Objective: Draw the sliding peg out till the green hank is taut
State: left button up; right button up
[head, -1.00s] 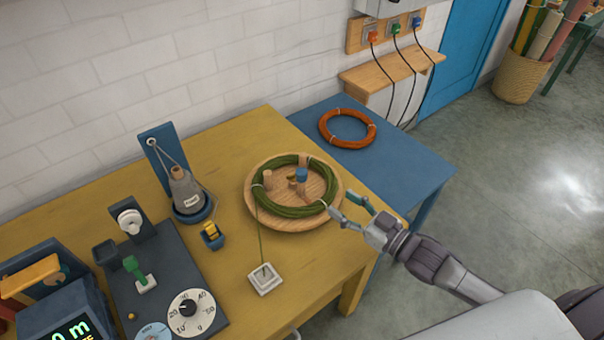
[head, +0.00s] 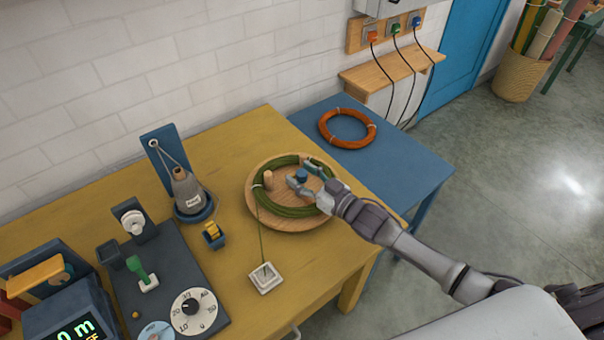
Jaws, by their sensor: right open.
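The green hank (head: 290,211) lies in a loop on a round wooden board (head: 262,214) with a raised rim. A plain wooden peg (head: 268,180) stands inside the loop at the left. A blue-topped peg (head: 301,175), apparently the sliding peg, stands near the middle of the board. My right gripper (head: 301,173) is open, with its fingers on either side of the blue top; whether they touch it I cannot tell. The hand hides the right part of the hank and board. My left gripper is not in view.
A green strand runs from the hank to a small white square block (head: 265,278) in front. A grey cone (head: 187,190) and a dark panel with a dial (head: 194,307) stand left. An orange-brown hank (head: 347,128) lies on the blue table (head: 400,160) behind.

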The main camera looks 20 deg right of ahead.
aim_at(303, 180)
grip_shut()
jog(key=p+v, duration=0.1)
jog(key=v, duration=0.1)
jog(key=p+v, duration=0.1)
jog(key=v, duration=0.1)
jog(key=shift+s+a, duration=0.25)
jog(key=shift+s, duration=0.2)
jog(key=shift+w, duration=0.1)
grip_release()
